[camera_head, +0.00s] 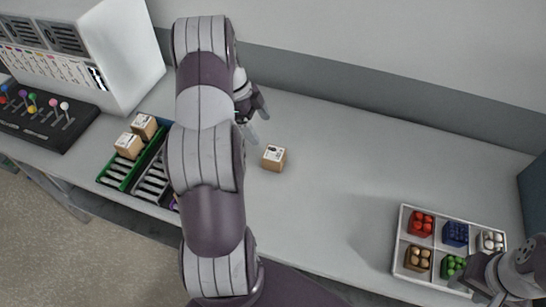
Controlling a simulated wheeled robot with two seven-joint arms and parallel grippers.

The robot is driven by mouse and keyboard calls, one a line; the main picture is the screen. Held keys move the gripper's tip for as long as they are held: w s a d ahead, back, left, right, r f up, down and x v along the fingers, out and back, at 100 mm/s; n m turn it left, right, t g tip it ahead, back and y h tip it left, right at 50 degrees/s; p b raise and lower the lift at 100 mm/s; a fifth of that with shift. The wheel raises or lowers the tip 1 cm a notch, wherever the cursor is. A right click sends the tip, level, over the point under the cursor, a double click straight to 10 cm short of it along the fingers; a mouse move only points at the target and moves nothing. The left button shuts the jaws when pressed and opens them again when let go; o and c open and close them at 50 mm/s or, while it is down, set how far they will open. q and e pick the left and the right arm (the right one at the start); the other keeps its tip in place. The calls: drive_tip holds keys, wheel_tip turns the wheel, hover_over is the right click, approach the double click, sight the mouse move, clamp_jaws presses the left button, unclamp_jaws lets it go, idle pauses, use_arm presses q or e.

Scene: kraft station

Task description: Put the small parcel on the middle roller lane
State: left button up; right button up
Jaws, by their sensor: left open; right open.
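A small brown cardboard parcel (273,158) with a white label on top sits on the table, right of my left arm. My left gripper (257,118) is open and empty, a little above and behind the parcel in the picture, apart from it. The middle roller lane (153,182) lies left of my arm; the part in view is empty, and my arm may hide some of it. My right gripper (484,290) is open at the lower right, by the front of a sorting tray.
A green-edged lane (114,174) holds two parcels (144,126) (128,145). A purple-edged lane (173,204) is mostly hidden by my arm. A white cabinet (135,60) and lever panel (50,118) stand left. The divided tray (400,240) holds coloured pieces. The table's centre is clear.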

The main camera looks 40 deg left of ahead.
use_arm(q)
drive_tip(key=b, duration=0.4)
hover_over(274, 153)
drive_tip(key=a, duration=0.3)
drive_tip(key=shift+m, duration=0.3)
drive_tip(key=f, duration=0.5)
drive_tip(key=shift+s+d+f, duration=0.15)
drive_tip(key=shift+s+f, duration=0.15)
drive_tip(key=shift+s, duration=0.1)
drive_tip(key=p+x, duration=0.1)
drive_tip(key=x, duration=0.1)
drive_tip(key=p+x, duration=0.1)
drive_tip(key=p, duration=0.1)
drive_tip(key=shift+d+f+p, duration=0.2)
drive_tip(key=shift+d+p, duration=0.1)
drive_tip(key=shift+d, duration=0.2)
drive_tip(key=x, duration=0.2)
drive_tip(key=shift+w+f, duration=0.1)
drive_tip(key=shift+f, duration=0.3)
drive_tip(key=shift+a+f, duration=0.1)
drive_tip(key=shift+f, duration=0.1)
drive_tip(key=shift+r, duration=0.1)
drive_tip(key=c, duration=1.3)
